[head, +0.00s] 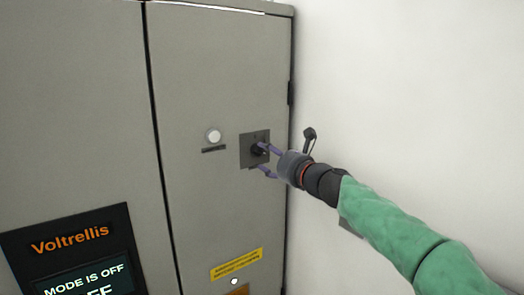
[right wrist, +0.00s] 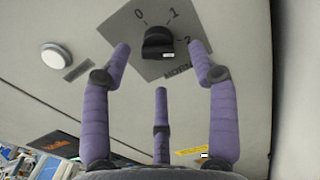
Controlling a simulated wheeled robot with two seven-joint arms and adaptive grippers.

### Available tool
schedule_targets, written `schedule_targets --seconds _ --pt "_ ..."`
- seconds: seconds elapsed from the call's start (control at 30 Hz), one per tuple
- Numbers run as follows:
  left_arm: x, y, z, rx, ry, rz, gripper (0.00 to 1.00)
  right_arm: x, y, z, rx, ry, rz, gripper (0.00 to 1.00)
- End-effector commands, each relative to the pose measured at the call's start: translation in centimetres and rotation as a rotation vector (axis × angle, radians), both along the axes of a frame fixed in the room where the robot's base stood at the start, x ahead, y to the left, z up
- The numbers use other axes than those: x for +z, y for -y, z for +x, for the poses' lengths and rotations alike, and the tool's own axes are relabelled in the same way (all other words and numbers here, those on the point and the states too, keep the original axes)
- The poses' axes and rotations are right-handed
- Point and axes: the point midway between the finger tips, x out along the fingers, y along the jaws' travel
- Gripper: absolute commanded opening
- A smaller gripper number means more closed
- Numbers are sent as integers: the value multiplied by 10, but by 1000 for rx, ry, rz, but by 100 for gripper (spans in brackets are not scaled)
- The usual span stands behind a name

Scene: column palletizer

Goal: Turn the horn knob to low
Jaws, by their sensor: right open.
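The horn knob (right wrist: 158,42) is a black rotary knob on a grey square plate marked 0, 1, 2 and HORN in the right wrist view. A small white mark shows on the knob's lower edge there; I cannot tell which number it points to. In the head view the knob (head: 258,149) sits on the right cabinet door, partly behind my fingers. My right gripper (head: 262,159) is open in front of the plate. In the right wrist view its purple fingers (right wrist: 160,62) stand spread, two at the sides of the knob and one below, apart from it. My left gripper is out of view.
A round white button or lamp (head: 214,136) is left of the plate. A yellow label (head: 236,264) is lower on the door. A Voltrellis panel (head: 75,250) reads "MODE IS OFF".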

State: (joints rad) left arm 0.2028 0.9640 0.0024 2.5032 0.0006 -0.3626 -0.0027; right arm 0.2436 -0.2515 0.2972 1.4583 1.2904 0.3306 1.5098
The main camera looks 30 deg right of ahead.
Motion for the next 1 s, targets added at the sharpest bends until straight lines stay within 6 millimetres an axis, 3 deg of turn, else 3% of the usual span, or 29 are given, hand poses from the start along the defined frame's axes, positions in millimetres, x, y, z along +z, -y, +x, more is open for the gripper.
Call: schedule_targets --seconds 0.1,0.3,0.67,0.87,1.0 --pt "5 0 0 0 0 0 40 0 -2 19 2 -2 1 60" --pt "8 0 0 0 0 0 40 0 -3 36 0 -1 -1 60" --pt "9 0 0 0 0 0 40 0 -4 40 0 -1 -1 60" --pt "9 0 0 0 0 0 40 -1 -4 40 0 -1 -1 3" --pt "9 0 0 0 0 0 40 -2 -4 40 1 -2 -1 3"
